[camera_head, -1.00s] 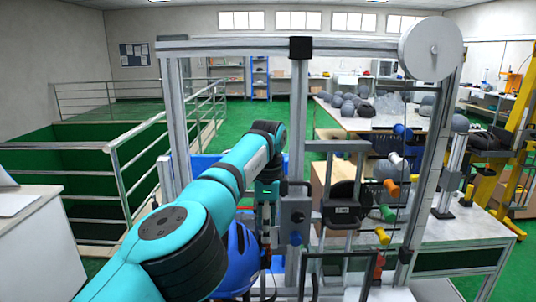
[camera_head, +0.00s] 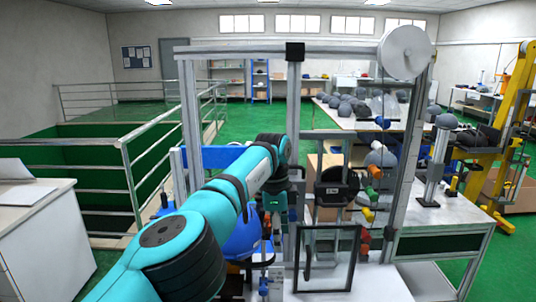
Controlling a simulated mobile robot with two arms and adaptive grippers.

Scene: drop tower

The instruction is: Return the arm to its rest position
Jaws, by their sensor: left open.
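My left arm comes in from the lower left and reaches toward the drop tower, a tall grey metal frame (camera_head: 294,110) with a white wheel (camera_head: 405,50) at its top right. Its wrist points down at the near left side of the tower. My left gripper (camera_head: 269,232) is small and partly lost against the blue object (camera_head: 241,244) and tower parts behind it. It is open, and I see nothing held in it. My right gripper is not in view.
A dark-framed clear panel (camera_head: 325,258) stands low at the tower's front. Coloured knobs (camera_head: 374,171) line its right side. A white-topped table (camera_head: 30,200) is at the left, beside metal railings (camera_head: 128,170). A yellow frame (camera_head: 510,100) stands right. Green floor lies open behind.

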